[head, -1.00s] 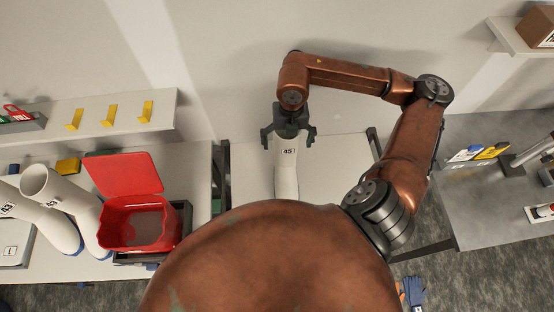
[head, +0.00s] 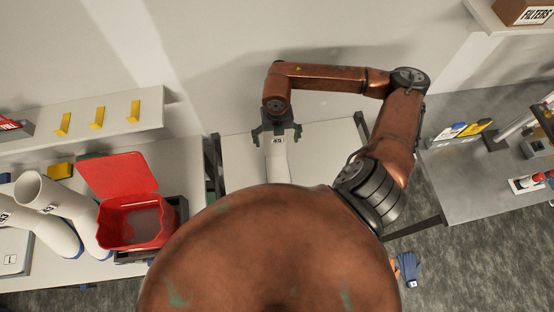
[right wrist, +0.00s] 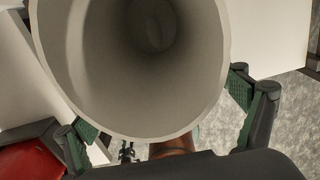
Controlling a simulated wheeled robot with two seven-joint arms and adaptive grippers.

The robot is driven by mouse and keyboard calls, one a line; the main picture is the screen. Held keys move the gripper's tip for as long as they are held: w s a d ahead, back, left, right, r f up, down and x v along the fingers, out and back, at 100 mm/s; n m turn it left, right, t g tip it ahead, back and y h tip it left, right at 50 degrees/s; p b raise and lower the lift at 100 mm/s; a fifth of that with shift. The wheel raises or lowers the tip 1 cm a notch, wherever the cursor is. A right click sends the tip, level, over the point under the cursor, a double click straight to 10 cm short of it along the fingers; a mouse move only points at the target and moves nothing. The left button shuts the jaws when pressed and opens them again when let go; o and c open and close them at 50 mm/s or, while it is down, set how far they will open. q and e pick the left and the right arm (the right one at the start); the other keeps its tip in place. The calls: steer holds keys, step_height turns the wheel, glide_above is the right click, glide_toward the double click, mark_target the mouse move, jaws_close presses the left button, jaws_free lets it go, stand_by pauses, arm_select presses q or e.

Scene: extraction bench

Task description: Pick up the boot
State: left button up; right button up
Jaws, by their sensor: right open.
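I cannot tell whether either finger touches the boot. My left gripper is not in view.
Two more white boots (head: 62,193) lean on the left bench beside a red open-lidded bin (head: 112,218). A shelf with yellow hooks (head: 97,117) is above them. A grey bench (head: 460,190) with tools stands at right. Gloves (head: 408,268) lie on the floor.

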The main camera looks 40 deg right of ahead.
steer(key=c, duration=2.1)
